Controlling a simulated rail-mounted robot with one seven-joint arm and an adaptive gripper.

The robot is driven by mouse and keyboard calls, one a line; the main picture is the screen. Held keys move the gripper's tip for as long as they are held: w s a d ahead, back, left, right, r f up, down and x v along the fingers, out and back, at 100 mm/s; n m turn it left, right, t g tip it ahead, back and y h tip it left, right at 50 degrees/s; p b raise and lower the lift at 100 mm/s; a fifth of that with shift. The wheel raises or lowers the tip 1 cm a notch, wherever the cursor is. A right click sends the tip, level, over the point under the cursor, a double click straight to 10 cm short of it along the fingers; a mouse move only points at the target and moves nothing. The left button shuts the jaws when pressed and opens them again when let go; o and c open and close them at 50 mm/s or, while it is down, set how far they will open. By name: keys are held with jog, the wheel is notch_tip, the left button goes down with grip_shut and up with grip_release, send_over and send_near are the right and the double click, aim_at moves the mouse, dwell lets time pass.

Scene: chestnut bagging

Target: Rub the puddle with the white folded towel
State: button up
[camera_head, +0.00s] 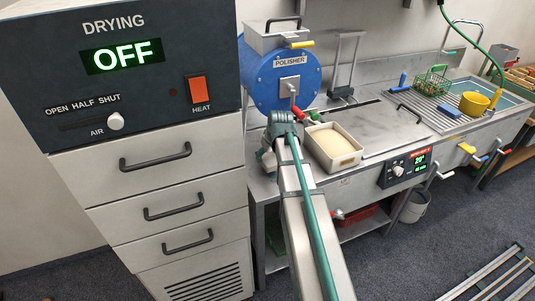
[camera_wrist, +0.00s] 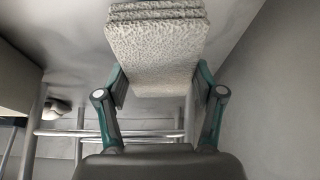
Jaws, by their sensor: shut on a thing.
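In the wrist view, the white folded towel (camera_wrist: 155,50), with a rough texture and stacked layers, sits between the two fingers of my gripper (camera_wrist: 158,82). The gripper is shut on it, with a finger pressed to each side. In the head view, my arm reaches up to the front of the bench beside the drawer cabinet. The towel does not show there; my arm and the cabinet hide that area. I cannot make out the puddle in either view.
The drawer cabinet (camera_head: 178,200) stands close on the left of my arm. A blue polisher (camera_head: 262,82) and a pale tray (camera_head: 313,154) stand on the metal bench (camera_head: 395,130). A sink with a yellow pot (camera_head: 474,104) lies at right. A metal rack (camera_head: 497,275) is on the floor.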

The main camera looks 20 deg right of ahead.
aim_at(274, 169)
notch_tip(274, 169, down, 3)
jog(key=shift+r+b, duration=0.1)
jog(key=shift+b, duration=0.65)
jog(key=shift+s+f, duration=0.25)
jog(key=shift+s, duration=0.25)
jog(key=shift+s+f, duration=0.25)
jog(key=shift+s, duration=0.2)
jog(key=shift+c, duration=0.5)
jog(key=shift+s+a, duration=0.15)
jog(key=shift+s, duration=2.45)
jog(key=shift+s+f+b, duration=0.1)
jog(key=shift+s+b, duration=0.1)
jog(key=shift+b, duration=0.3)
jog(key=shift+w+r, duration=0.2)
jog(key=shift+w, duration=0.85)
jog(key=shift+w+p, duration=0.35)
jog(key=shift+w, duration=2.25)
jog(key=shift+w+r, duration=0.2)
jog(key=shift+s+r+p, duration=0.1)
jog(key=shift+r+p, duration=2.3)
jog(key=shift+r, duration=1.4)
